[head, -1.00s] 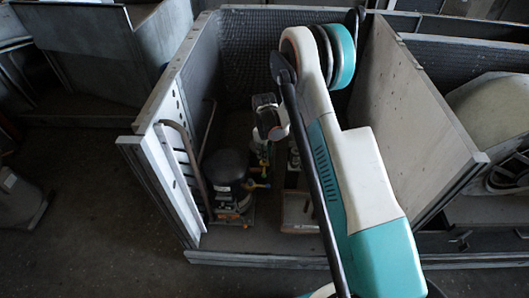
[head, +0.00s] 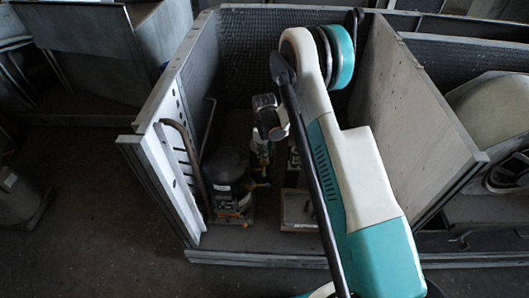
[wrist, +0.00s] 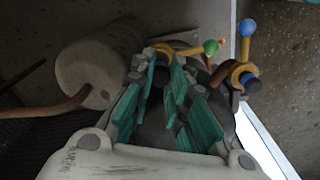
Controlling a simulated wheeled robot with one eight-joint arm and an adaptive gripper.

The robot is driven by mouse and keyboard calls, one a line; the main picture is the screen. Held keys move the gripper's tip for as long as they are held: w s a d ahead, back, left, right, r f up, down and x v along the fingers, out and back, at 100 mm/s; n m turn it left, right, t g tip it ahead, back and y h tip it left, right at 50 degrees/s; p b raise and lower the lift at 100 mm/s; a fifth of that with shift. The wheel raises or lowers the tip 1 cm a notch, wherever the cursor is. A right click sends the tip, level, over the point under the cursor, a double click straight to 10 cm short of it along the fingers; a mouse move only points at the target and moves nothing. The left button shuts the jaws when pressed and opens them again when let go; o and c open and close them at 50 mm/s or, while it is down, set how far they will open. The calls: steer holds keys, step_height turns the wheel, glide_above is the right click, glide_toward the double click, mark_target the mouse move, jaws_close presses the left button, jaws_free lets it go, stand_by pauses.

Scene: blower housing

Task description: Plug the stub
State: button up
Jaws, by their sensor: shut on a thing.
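My gripper (wrist: 164,78) shows in the wrist view with teal finger pads, closed around a small dark blue piece that is mostly hidden between the fingertips. A yellow collar (wrist: 160,50) shows right beyond the fingertips, by a valve with a green knob (wrist: 211,47). I cannot tell whether the held piece touches the collar. A second yellow valve (wrist: 242,72) with a blue handle and a dark blue end stands to the right, apart from the fingers. In the head view, my arm hides most of the gripper's work.
A grey cylinder (wrist: 98,68) with a copper pipe (wrist: 48,111) lies left of the fingers. In the head view, a dark compressor (head: 226,168) stands in the housing, between a slotted left wall (head: 175,160) and a plain right panel (head: 420,125). A small tray (head: 298,212) lies right of it.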

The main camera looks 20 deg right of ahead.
steer(key=shift+f, duration=0.65)
stand_by(0.5)
steer(key=shift+f, duration=0.3)
steer(key=shift+f, duration=0.15)
stand_by(0.8)
steer(key=o, duration=0.8)
steer(key=shift+o, duration=0.2)
steer(key=o, duration=0.5)
steer(key=shift+r, duration=0.2)
steer(key=shift+r+p, duration=1.4)
steer(key=shift+r, duration=1.95)
